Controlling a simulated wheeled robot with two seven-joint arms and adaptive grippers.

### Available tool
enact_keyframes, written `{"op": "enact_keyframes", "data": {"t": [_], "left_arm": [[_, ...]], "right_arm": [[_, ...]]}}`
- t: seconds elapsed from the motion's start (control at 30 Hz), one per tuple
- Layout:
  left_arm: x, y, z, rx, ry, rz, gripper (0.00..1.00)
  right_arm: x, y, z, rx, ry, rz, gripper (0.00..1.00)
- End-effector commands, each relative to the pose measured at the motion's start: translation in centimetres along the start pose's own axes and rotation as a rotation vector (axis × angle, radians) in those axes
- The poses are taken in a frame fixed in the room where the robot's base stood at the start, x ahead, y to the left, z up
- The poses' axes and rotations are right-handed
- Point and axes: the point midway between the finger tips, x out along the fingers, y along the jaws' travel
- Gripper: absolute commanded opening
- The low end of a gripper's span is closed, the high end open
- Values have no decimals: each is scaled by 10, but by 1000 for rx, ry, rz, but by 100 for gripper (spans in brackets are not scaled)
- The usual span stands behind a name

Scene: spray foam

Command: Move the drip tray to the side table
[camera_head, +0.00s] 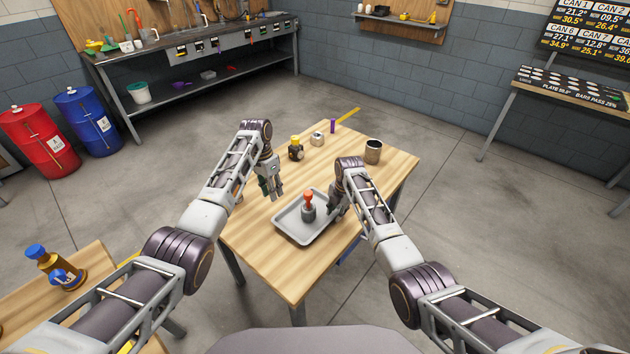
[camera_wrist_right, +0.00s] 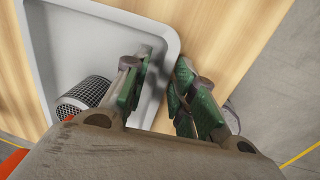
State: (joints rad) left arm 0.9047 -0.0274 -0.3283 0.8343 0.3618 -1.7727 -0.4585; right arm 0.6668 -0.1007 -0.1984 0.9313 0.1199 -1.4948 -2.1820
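The drip tray (camera_head: 290,232) is a shallow grey tray lying on the wooden work table (camera_head: 255,255). A dark cylinder with an orange-red top (camera_head: 308,205) stands in it. My right gripper (camera_head: 335,208) is at the tray's right edge. In the right wrist view its green-padded fingers (camera_wrist_right: 162,75) straddle the tray's rim (camera_wrist_right: 168,38), one inside and one outside, with a visible gap. My left gripper (camera_head: 272,196) hangs empty above the table, left of the tray, its fingers seemingly apart. A smaller wooden table (camera_head: 95,262) stands at the lower left, perhaps the side table.
A yellow-topped dark bottle (camera_head: 296,149), a small white item (camera_head: 317,138), a purple cylinder (camera_head: 333,126) and a metal cup (camera_head: 373,151) stand at the work table's far side. A blue-capped bottle (camera_head: 42,258) is on the lower-left table. Open floor lies around the work table.

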Motion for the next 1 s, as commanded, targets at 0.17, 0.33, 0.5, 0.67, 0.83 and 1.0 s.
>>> {"op": "enact_keyframes", "data": {"t": [0.17,0.33,0.5,0.67,0.83,1.0], "left_arm": [[0,0,0,0,0,0,27],[0,0,0,0,0,0,27],[0,0,0,0,0,0,27],[0,0,0,0,0,0,27],[0,0,0,0,0,0,27],[0,0,0,0,0,0,27]], "right_arm": [[-15,0,0,-1,-2,1,27],[-35,0,0,0,-1,2,27],[-57,0,1,0,-2,1,27],[-79,0,0,-1,-2,2,27],[-98,0,0,0,-1,1,27],[-107,0,0,0,1,0,27]]}}
